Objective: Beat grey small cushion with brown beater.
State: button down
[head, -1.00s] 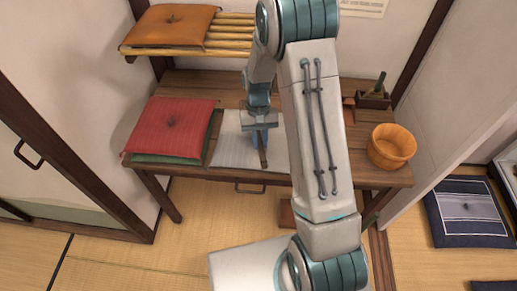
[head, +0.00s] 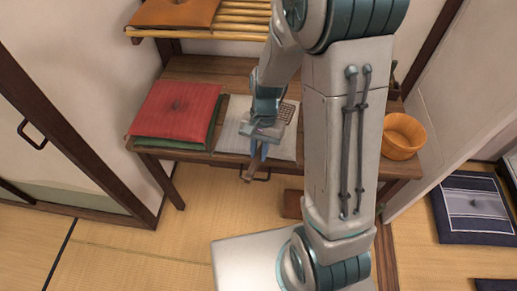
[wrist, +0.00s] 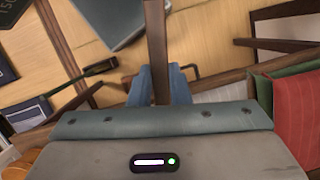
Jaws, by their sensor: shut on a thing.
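My gripper (head: 258,149) has blue fingers and is shut on the brown beater (head: 249,172). The beater's stick sticks out past the table's front edge, and its lattice head (head: 286,112) shows behind the gripper over the pale grey piece. In the wrist view the stick (wrist: 156,45) runs up between the blue fingers (wrist: 160,85). A flat pale grey piece, seemingly the grey small cushion (head: 232,118), lies on the table below the gripper. Part of it is hidden by my gripper and arm. I cannot tell whether the beater touches it.
A red cushion (head: 175,112) lies on a green one (head: 172,144) at the table's left. A wooden tub (head: 402,138) stands at the right. A slatted shelf (head: 230,34) with an orange-brown cushion (head: 172,12) is above. A navy cushion (head: 472,207) lies on the floor.

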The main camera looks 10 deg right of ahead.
notch_tip(320, 180, down, 7)
jog(key=w+g+b, duration=0.1)
jog(key=b, duration=0.3)
jog(key=shift+t, duration=0.8)
jog(key=r+p, duration=0.2)
jog(key=r, duration=0.1)
jog(key=r+p, duration=0.2)
jog(key=r, duration=0.1)
jog(key=s+r+p, duration=0.1)
jog(key=r+p, duration=0.1)
jog(key=r, duration=0.1)
jog(key=shift+s+p, duration=0.1)
jog(key=shift+p, duration=0.25)
jog(key=shift+f, duration=0.15)
notch_tip(320, 180, down, 9)
jog(key=w+g+b, duration=0.1)
jog(key=g+b, duration=0.1)
jog(key=b, duration=0.4)
jog(key=r+p, duration=0.2)
jog(key=r, duration=0.1)
jog(key=r+t+p, duration=0.1)
jog(key=r+p, duration=0.1)
jog(key=r, duration=0.1)
jog(key=s+r+t+p, duration=0.1)
jog(key=r+p, duration=0.1)
jog(key=r, duration=0.1)
jog(key=shift+r, duration=0.1)
